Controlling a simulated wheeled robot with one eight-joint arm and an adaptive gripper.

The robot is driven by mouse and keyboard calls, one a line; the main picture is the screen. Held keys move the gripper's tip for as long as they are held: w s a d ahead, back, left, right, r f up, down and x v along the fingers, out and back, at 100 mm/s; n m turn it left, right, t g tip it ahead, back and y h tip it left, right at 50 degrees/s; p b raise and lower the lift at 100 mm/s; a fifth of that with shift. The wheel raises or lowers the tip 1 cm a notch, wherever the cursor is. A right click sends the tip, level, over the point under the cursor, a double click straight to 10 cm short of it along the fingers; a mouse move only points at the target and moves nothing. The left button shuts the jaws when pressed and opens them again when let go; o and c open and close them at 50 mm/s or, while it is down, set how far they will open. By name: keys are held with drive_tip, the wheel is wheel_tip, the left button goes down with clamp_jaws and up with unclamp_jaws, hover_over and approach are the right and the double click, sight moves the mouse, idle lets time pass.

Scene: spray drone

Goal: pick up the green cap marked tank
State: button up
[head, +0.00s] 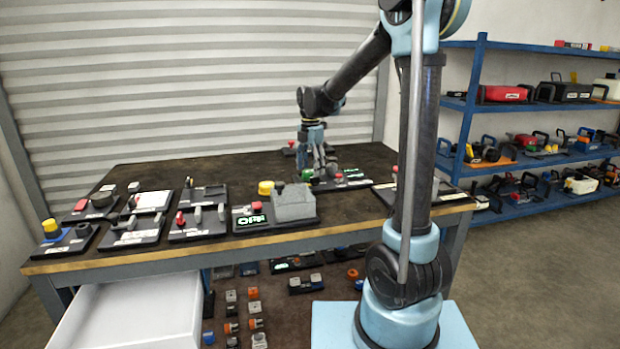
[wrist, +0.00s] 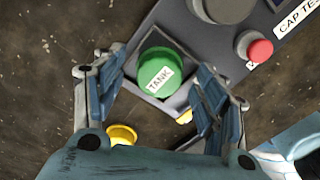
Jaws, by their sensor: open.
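The green cap (wrist: 160,68), with a white TANK label, sits in a square grey seat (wrist: 178,100) on a dark panel, seen in the wrist view. My gripper (wrist: 160,62) is open above it, one blue finger on each side of the cap. The fingers look apart from it, though the height gap is hard to judge. In the head view my gripper (head: 318,165) points down over the back right of the table, and its fingers partly hide the panel there.
A grey panel with a red button (wrist: 260,49) and a CAP TE... label adjoins the cap's seat. A yellow part (wrist: 122,135) lies close by the left finger. Several devices fill the table's left; a grey block (head: 293,204) stands mid-front.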

drive_tip(key=shift+f, duration=0.4)
drive_tip(key=c, duration=1.2)
drive_tip(key=shift+r, duration=0.1)
